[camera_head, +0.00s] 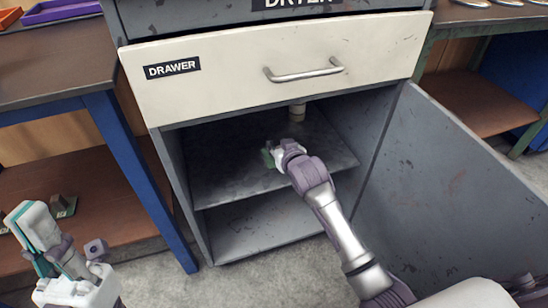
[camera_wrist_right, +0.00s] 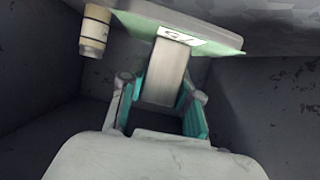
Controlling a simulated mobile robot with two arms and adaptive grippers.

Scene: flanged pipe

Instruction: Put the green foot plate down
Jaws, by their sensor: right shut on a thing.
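My right gripper (camera_head: 272,155) reaches into the open cabinet under the drawer. In the right wrist view, its teal-padded fingers (camera_wrist_right: 163,105) are shut on the grey metal stem (camera_wrist_right: 166,72) of the green foot plate (camera_wrist_right: 140,25). The plate has a white label and lies beyond the fingertips. In the head view only a small green part (camera_head: 267,157) shows, the rest being hidden by my gripper. I cannot tell whether the plate touches a surface. My left gripper (camera_head: 35,240) is at the lower left, away from the cabinet; its opening is unclear.
The cabinet's middle shelf (camera_head: 225,178) is largely bare. A beige cylindrical fitting (camera_head: 297,112) hangs below the drawer (camera_head: 270,70) and shows in the wrist view (camera_wrist_right: 95,30). The open door (camera_head: 460,190) stands to the right. A blue-legged bench (camera_head: 135,165) is left.

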